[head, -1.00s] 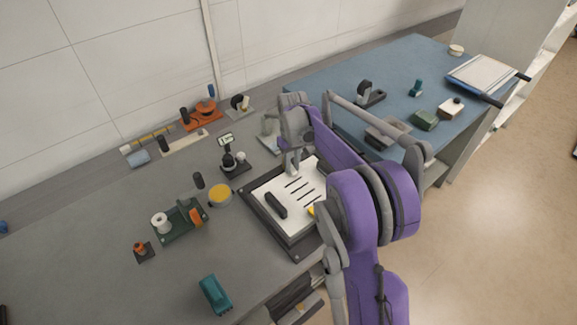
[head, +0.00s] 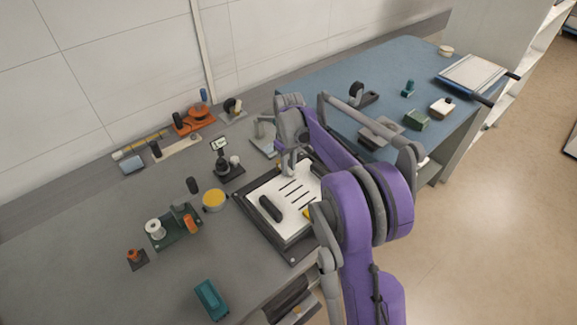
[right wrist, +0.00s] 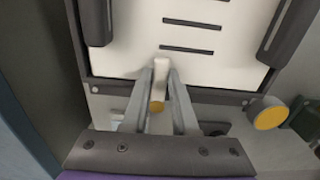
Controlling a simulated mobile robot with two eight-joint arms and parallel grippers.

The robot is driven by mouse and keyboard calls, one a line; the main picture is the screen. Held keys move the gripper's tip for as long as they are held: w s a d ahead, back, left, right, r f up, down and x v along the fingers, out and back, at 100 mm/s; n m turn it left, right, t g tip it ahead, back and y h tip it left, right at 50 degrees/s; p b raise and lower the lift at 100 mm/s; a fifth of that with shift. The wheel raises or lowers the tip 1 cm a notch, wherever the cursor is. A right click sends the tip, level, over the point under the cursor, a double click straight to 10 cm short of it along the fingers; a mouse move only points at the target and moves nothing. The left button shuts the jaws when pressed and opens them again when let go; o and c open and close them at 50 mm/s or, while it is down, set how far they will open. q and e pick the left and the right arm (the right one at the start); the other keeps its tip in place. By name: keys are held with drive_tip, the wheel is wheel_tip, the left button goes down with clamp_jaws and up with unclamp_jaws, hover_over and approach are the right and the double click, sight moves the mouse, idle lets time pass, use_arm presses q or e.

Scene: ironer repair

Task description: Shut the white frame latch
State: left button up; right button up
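The white frame (head: 258,192), a flat white panel with dark slots and black handles, lies in a dark tray on the grey bench. It also fills the top of the right wrist view (right wrist: 130,60). A small white latch tab (right wrist: 161,76) stands at the frame's edge there. My right gripper (right wrist: 160,74) has its two fingers apart, one on each side of the tab; whether both touch it I cannot tell. In the head view my right gripper (head: 290,172) is at the frame's back edge, partly hidden by my arm. My left gripper is not in view.
A yellow-topped round tin (head: 214,200) and a dark stand (head: 224,168) are left of the frame. A green fixture (head: 176,230) and a teal block (head: 210,298) lie farther left and in front.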

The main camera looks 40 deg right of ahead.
sight(289, 169)
drive_tip(key=o, duration=0.4)
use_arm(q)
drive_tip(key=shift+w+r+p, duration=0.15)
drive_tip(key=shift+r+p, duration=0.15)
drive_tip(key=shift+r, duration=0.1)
use_arm(e)
wheel_tip(289, 169, up, 11)
drive_tip(key=shift+f, duration=0.1)
idle(0.4)
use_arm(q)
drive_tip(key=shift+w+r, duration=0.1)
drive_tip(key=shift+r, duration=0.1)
use_arm(e)
drive_tip(key=s+a+t, duration=0.2)
drive_tip(key=s+a, duration=0.8)
drive_tip(key=a, duration=0.2)
use_arm(q)
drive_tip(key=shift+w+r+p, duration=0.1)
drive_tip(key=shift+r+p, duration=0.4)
drive_tip(key=shift+p, duration=0.05)
use_arm(e)
drive_tip(key=s+a+f+t, duration=0.1)
drive_tip(key=s+a+f, duration=0.2)
drive_tip(key=s, duration=0.4)
drive_tip(key=s+a+f+m+t, duration=0.1)
drive_tip(key=s+a+f+t, duration=0.1)
drive_tip(key=s+a+f, duration=0.2)
drive_tip(key=s+a, duration=0.1)
drive_tip(key=s, duration=0.2)
drive_tip(key=shift+s+f, duration=0.3)
